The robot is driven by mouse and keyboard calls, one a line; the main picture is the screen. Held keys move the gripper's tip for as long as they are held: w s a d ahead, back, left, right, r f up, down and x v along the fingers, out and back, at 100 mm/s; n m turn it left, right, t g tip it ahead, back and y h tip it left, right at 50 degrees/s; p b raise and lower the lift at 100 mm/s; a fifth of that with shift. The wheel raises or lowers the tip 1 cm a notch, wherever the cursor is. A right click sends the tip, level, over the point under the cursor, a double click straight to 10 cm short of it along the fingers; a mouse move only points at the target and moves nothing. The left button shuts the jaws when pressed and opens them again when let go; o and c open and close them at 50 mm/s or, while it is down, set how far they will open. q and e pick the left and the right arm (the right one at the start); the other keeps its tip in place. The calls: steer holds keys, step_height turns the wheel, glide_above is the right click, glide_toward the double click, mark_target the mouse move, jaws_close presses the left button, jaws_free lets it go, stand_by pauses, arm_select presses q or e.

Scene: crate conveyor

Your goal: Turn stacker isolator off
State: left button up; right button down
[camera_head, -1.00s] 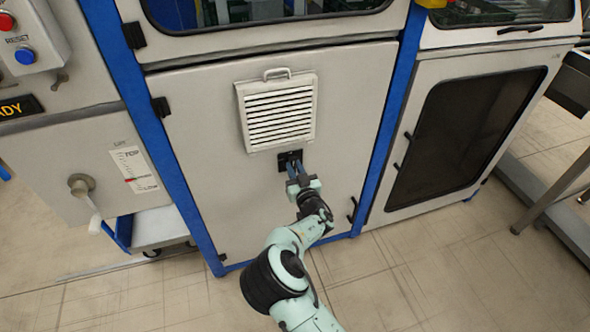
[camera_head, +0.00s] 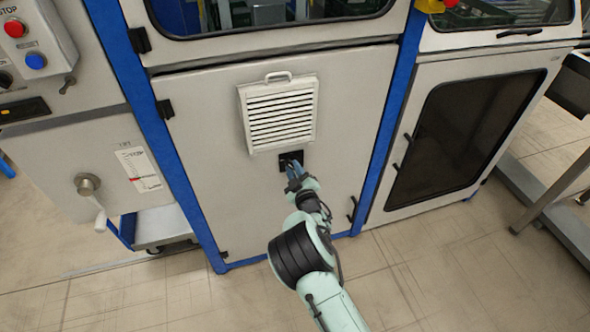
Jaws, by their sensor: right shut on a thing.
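The stacker isolator (camera_head: 284,163) is a small black plate on the pale cabinet door, just below the white louvred vent. My right gripper (camera_head: 292,167) is at it, with its blue-grey fingers shut on the isolator's handle. The fingers and wrist cover the handle, so its angle cannot be told. My right arm reaches up from the bottom of the view. My left gripper is not in view.
The louvred vent (camera_head: 279,113) has a handle on top. Blue frame posts (camera_head: 165,150) flank the door (camera_head: 200,120). At the left are a control box (camera_head: 35,45) with red and blue buttons and a crank (camera_head: 88,186). The floor in front is clear.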

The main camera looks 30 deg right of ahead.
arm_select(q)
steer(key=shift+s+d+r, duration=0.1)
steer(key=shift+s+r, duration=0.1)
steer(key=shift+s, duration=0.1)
arm_select(e)
steer(key=shift+f+n, duration=0.15)
steer(key=shift+n, duration=2.25)
steer(key=shift+f+n, duration=0.15)
steer(key=shift+n, duration=2.25)
steer(key=c, duration=1)
jaws_free()
steer(key=shift+a, duration=0.1)
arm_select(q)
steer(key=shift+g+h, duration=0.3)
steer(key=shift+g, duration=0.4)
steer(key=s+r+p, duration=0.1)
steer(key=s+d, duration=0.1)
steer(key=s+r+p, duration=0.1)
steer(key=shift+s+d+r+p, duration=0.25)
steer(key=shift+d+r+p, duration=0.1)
arm_select(e)
steer(key=v, duration=1.3)
steer(key=shift+s+a, duration=0.1)
steer(key=shift+s, duration=0.05)
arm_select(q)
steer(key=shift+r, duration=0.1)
